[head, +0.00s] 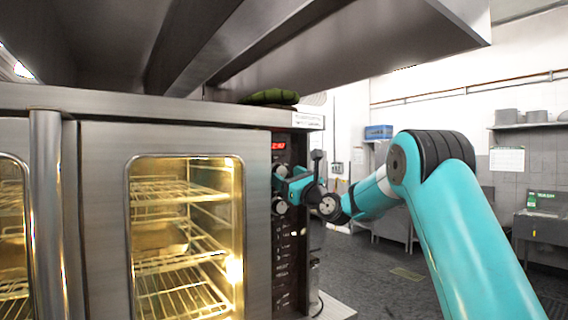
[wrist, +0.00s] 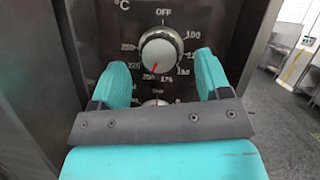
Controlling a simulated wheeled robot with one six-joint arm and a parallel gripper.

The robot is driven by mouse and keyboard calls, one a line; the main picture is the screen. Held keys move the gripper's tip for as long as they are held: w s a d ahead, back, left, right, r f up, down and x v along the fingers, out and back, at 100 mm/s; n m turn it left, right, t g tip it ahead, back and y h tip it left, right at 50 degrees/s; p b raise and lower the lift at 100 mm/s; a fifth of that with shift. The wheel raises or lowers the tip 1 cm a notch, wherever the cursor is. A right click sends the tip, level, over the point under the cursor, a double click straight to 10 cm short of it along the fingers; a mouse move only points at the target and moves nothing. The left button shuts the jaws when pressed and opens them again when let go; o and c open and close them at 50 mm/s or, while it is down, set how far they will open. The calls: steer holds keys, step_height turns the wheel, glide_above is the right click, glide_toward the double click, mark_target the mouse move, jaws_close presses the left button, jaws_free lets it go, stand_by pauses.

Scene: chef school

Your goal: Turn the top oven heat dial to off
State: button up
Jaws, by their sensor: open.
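The top oven heat dial (wrist: 160,52) is a round silver knob on the dark control panel, marked in °C with OFF at the top. Its red pointer mark faces down and slightly left, near the 200 mark. My gripper (wrist: 161,66) is open, with one teal finger at the lower left and one at the lower right of the dial. I cannot tell whether either finger touches it. In the head view my gripper (head: 288,184) is at the panel on the oven's right side and hides much of the dial.
A second dial (wrist: 155,102) sits just below, mostly hidden by my gripper. The oven (head: 100,190) has lit glass doors with racks inside. A red display (head: 278,146) is above the dials. A metal hood (head: 330,50) overhangs the oven. Open floor (head: 360,265) lies to the right.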

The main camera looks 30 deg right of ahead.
steer(key=shift+p+x, duration=0.35)
steer(key=shift+x, duration=0.75)
steer(key=c, duration=0.9)
steer(key=shift+n, duration=0.4)
